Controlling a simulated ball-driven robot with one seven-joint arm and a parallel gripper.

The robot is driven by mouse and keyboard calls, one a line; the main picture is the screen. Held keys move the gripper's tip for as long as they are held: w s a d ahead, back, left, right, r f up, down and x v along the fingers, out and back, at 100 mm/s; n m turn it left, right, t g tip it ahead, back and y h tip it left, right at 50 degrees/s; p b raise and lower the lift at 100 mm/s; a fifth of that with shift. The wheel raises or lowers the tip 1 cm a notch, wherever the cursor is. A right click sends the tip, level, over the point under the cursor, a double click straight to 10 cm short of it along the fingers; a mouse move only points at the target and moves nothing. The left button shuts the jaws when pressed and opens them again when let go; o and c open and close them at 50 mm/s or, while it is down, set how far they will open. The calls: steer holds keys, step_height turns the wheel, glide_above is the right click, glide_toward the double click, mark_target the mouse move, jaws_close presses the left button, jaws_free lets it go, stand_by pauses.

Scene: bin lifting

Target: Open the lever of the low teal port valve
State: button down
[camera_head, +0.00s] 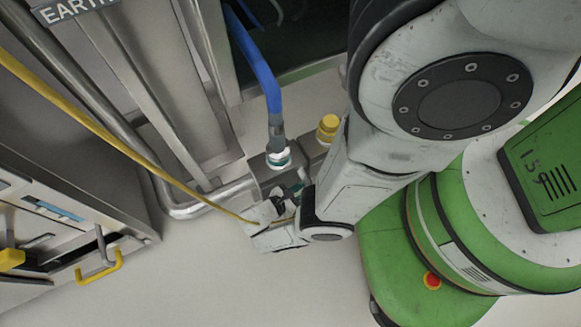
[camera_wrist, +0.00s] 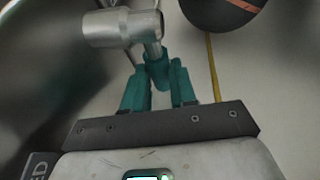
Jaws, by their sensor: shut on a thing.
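The low teal port valve shows in the wrist view as a grey metal body (camera_wrist: 118,28) with a stem leading down to a teal lever (camera_wrist: 157,68). My gripper (camera_wrist: 158,73) has two teal fingers on a dark bar, closed on the lever's end from both sides. In the head view, my gripper (camera_head: 291,197) is low beside the pipe block, just below a teal-ringed port (camera_head: 278,158) with a blue hose. There the lever is small and mostly hidden by my gripper and wrist.
The blue hose (camera_head: 262,72) rises from the port. A yellow cap (camera_head: 327,127) is to its right. A yellow cable (camera_head: 120,145) runs diagonally down to near my wrist. A bent metal pipe (camera_head: 190,210) and a cabinet with a yellow handle (camera_head: 100,270) are left. Pale floor is open below.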

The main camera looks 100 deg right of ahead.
steer(key=shift+s+f, duration=0.1)
stand_by(0.3)
steer(key=c, duration=0.9)
jaws_free()
steer(key=p+v, duration=0.2)
steer(key=v, duration=0.8)
steer(key=shift+w+a, duration=0.2)
steer(key=shift+w, duration=0.15)
